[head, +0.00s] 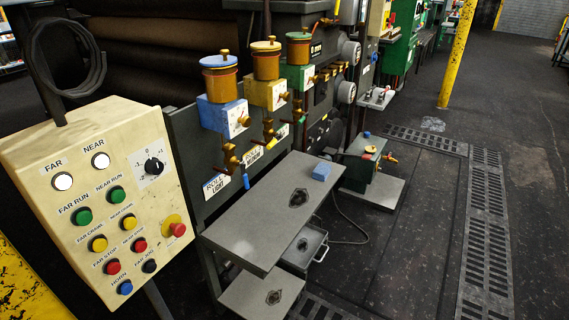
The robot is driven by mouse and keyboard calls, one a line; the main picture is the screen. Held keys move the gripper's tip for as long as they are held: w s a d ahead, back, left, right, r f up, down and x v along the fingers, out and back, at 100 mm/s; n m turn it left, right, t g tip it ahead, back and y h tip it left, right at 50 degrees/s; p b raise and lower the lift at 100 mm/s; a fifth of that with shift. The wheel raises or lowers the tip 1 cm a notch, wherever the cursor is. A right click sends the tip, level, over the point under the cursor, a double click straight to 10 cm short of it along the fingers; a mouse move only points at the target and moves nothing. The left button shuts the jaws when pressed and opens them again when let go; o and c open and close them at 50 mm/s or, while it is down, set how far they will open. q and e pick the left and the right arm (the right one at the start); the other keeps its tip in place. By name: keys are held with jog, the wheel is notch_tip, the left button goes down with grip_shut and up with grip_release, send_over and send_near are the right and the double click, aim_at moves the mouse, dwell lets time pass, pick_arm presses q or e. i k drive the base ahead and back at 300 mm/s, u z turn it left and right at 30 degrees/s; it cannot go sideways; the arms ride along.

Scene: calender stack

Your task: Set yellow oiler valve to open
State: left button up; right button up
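The yellow oiler (266,75) stands in the middle of a row of three on the machine's side, between a blue oiler (222,95) and a green oiler (299,60). It has an amber cup with a yellow lid, above a yellow block with a white dial face. A brass fitting sticks out at the block's right side, and brass pipework with a valve (268,128) hangs below it. The handle's setting is too small to read. Neither of my grippers shows in the head view.
A cream control box (95,200) with coloured buttons stands at the left. A grey shelf table (265,225) with a blue block (321,171) sits below the oilers. A yellow post (457,55) rises at the right. Open dark floor (400,240) lies at right.

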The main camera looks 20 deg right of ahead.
aim_at(275, 140)
jog(key=u, duration=0.3)
jog(key=k, duration=0.4)
jog(key=z, duration=1.25)
jog(key=i, duration=0.95)
jog(key=u, duration=0.05)
